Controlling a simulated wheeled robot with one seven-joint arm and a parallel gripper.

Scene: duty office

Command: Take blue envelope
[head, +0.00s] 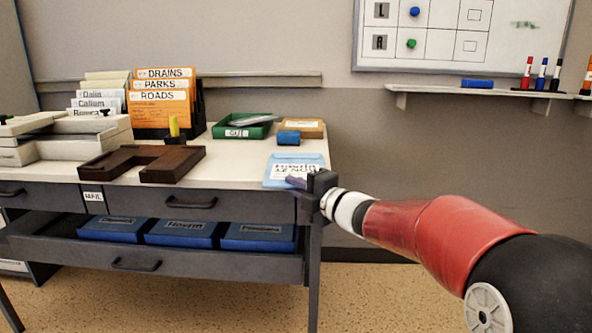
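A light blue envelope (282,167) with dark printed text lies flat at the right front corner of the desk top. My gripper (297,182) is at the envelope's front right edge, reaching in from the right. Its dark body hides part of that edge and corner. A purplish finger overlaps the envelope in the picture. I cannot tell whether the fingers are open or closed on it.
On the desk (235,168) are a dark wooden frame (170,160), orange folders (162,108), a green tray (240,130) and a small blue block (289,138). An open lower drawer (200,262) holds blue boxes (186,231). Floor at right looks clear.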

